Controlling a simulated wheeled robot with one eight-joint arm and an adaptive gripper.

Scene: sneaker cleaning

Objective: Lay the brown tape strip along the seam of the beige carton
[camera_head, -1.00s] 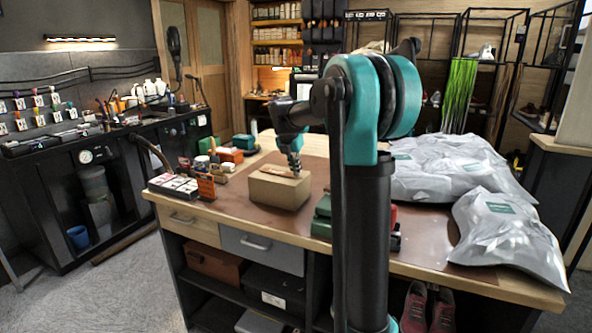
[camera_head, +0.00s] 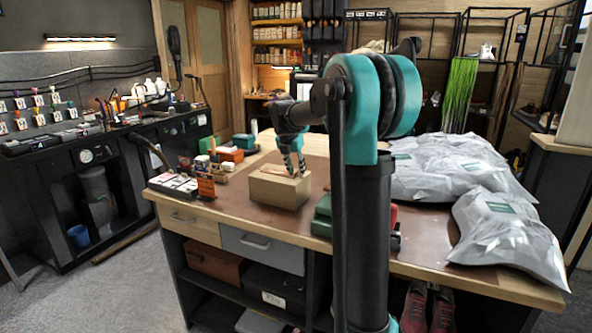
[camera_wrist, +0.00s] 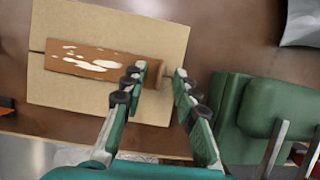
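The beige carton (camera_head: 278,190) stands on the brown work mat. The brown tape strip (camera_wrist: 85,60) lies across its top in the wrist view, roughly in line with the dark seam (camera_wrist: 37,51) that shows past its left end. The strip has white glossy patches, and its right end looks slightly curled. My gripper (camera_wrist: 161,69) is open above the right end of the strip. Its left finger overlaps the strip in the picture, and its right finger is beyond the strip's end. I cannot tell whether a finger touches it. In the head view my gripper (camera_head: 294,174) is just over the carton top.
A green case (camera_wrist: 265,105) stands right of the carton. Grey plastic parcels (camera_head: 450,170) cover the table's right side. A tray of small white boxes (camera_head: 173,186) and an orange box (camera_head: 230,155) are to the left.

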